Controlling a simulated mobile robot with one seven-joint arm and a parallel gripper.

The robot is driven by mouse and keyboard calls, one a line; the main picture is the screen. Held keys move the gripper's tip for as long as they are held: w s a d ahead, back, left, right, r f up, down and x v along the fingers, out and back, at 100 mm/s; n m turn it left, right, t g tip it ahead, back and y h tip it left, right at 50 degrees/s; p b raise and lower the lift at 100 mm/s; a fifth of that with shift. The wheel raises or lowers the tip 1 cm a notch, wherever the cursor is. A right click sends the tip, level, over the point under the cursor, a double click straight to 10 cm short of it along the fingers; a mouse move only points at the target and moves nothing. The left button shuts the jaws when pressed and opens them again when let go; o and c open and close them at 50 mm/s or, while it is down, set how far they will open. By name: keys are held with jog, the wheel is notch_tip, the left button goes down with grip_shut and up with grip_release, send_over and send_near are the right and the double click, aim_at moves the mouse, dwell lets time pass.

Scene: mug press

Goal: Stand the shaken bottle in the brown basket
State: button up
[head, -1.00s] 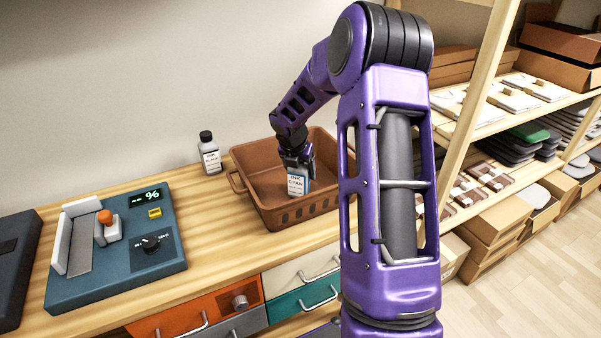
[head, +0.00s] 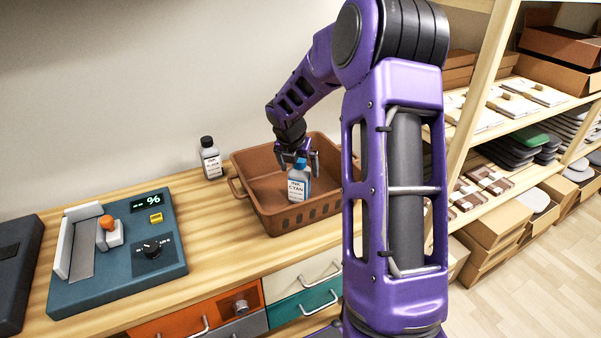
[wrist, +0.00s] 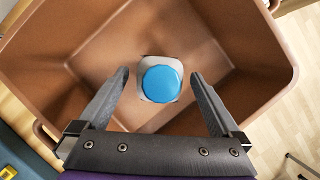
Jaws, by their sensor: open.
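The cyan ink bottle (head: 299,183) stands upright inside the brown basket (head: 259,211) on the wooden counter. It has a white label and a blue cap. In the wrist view its blue cap (wrist: 161,83) shows from above, with the basket floor (wrist: 110,65) around it. My gripper (head: 298,159) is open just above the bottle. In the wrist view its two fingers (wrist: 160,85) are spread on either side of the cap, with clear gaps on both sides.
A second bottle with a black cap (head: 210,158) stands on the counter left of the basket. A teal device with a % display (head: 118,250) sits further left. A shelf rack with boxes (head: 500,215) stands at the right. Bare counter lies in front of the basket.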

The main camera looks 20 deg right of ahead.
jog(key=p+v, duration=0.1)
jog(key=v, duration=0.6)
jog(key=shift+r, duration=0.3)
